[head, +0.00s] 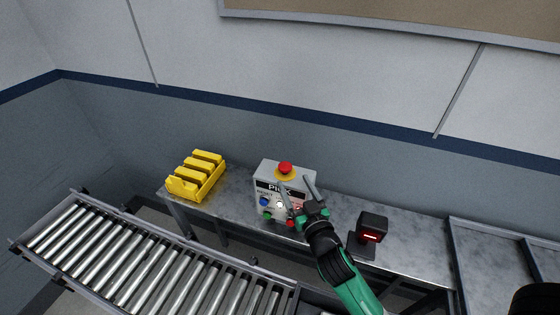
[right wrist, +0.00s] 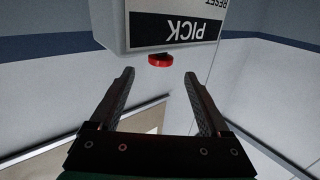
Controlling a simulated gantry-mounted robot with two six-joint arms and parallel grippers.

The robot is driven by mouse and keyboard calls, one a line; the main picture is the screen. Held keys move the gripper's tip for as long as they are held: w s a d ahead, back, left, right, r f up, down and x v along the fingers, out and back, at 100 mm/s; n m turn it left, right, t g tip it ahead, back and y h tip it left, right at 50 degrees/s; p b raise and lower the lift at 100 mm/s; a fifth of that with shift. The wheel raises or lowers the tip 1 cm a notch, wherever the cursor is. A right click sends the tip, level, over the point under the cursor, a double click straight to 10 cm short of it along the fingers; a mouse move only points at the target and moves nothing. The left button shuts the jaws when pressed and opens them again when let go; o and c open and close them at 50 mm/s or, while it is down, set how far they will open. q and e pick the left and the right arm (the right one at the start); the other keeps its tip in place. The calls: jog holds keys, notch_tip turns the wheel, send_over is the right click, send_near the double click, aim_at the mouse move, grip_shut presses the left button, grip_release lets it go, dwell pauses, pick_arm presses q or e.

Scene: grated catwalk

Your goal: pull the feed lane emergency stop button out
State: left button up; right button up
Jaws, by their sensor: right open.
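The emergency stop button (head: 285,168) is a red mushroom head on a yellow base, on top of a grey control box (head: 267,168) labelled PICK. In the right wrist view, which shows the box (right wrist: 145,42) upside down, the red button (right wrist: 160,60) appears beyond and between the fingertips. My right gripper (head: 296,187) is in front of the box, its two fingers apart and pointing up toward the button. It also shows in the right wrist view (right wrist: 159,76), open with nothing between its fingers. It partly covers the box's front. My left gripper is not in view.
The box stands on a grey bench (head: 338,205) against the wall. Yellow bins (head: 197,177) stand left of it and a dark scanner with a red display (head: 370,232) stands right. A roller conveyor (head: 140,262) runs in front. The box front carries several smaller buttons.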

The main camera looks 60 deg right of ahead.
aim_at(283, 162)
jog(key=p+x, duration=0.1)
jog(key=x, duration=1)
jog(key=shift+w, duration=0.15)
jog(key=shift+c, duration=0.3)
